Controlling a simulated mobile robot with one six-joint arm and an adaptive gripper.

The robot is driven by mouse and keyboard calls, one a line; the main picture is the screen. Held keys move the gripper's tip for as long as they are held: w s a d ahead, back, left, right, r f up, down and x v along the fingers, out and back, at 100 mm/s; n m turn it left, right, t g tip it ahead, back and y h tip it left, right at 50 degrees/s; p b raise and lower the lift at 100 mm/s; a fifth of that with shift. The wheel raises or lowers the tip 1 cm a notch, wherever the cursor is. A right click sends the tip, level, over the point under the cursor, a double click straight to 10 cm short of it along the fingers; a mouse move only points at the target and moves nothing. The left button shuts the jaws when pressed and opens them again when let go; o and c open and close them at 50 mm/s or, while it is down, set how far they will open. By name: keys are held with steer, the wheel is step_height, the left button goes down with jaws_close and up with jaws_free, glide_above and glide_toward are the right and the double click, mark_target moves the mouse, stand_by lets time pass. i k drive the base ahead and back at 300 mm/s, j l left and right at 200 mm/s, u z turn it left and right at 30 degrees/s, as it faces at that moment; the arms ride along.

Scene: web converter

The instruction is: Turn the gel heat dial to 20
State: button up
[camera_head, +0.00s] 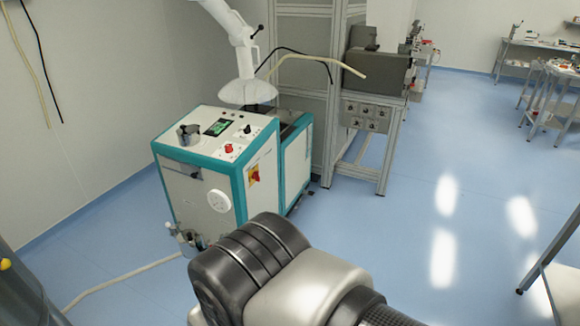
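A white and teal machine (205,180) stands left of centre. A round white dial (219,201) is on its front face, low and near the right corner. Its marks and setting are too small to read, and I cannot tell from any label whether it is the gel heat dial. A grey stand to the right has a panel with several dark knobs (365,116), also too small to read. My dark and silver arm fills the bottom centre, in front of the machine's lower right part. My gripper's fingers do not show.
The machine's top has a green-lit display (216,127), a red button (229,148) and a dark fitting (188,135). A red and yellow switch (254,175) is on its side. A hose (120,282) lies on the floor at left. Blue floor (410,230) is open at right.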

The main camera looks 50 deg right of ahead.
mark_target(228, 149)
steer(key=z, duration=1.2)
steer(key=i, duration=2.5)
steer(key=j, duration=0.1)
